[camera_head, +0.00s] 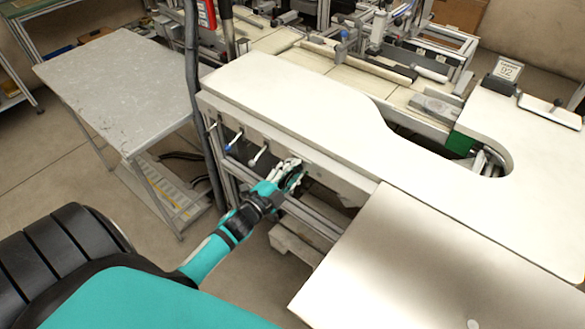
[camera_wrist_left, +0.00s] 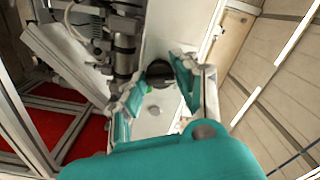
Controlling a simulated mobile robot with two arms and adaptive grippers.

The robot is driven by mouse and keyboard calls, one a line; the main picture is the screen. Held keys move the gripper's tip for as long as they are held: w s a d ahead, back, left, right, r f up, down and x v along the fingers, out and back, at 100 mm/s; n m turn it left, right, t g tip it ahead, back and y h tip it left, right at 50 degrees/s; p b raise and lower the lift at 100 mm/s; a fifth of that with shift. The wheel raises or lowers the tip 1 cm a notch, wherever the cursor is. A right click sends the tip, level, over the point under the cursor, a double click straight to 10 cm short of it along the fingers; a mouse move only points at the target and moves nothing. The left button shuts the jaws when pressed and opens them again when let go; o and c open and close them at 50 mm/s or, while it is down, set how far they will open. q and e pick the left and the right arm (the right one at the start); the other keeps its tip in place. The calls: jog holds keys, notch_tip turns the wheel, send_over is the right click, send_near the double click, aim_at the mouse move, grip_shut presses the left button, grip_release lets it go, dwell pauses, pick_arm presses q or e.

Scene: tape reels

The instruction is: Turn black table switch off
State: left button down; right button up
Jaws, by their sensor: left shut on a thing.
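The black table switch (camera_wrist_left: 160,73) is a round dark knob on a pale panel, and it shows between my fingertips in the left wrist view. My left gripper (camera_head: 293,173) is at the front side of the white table (camera_head: 290,95), just below its edge. The gripper also shows in the left wrist view (camera_wrist_left: 157,80), with one finger on each side of the knob, shut on it. In the head view the gripper hides the switch. I cannot tell the switch's on or off position. My right gripper is not in view.
Several small levers, one a pale lever (camera_head: 258,155), stick out of the table front left of my gripper. A grey side table (camera_head: 115,80) stands at the left. A metal rail (camera_head: 312,215) runs below the gripper. A pale panel (camera_head: 420,270) is at the right.

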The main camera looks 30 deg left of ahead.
pick_arm(q)
jog(key=shift+n+p, duration=0.55)
jog(key=shift+n, duration=1.15)
jog(key=c, duration=1)
grip_release()
jog(key=s, duration=0.8)
jog(key=s+a, duration=0.1)
jog(key=s, duration=0.3)
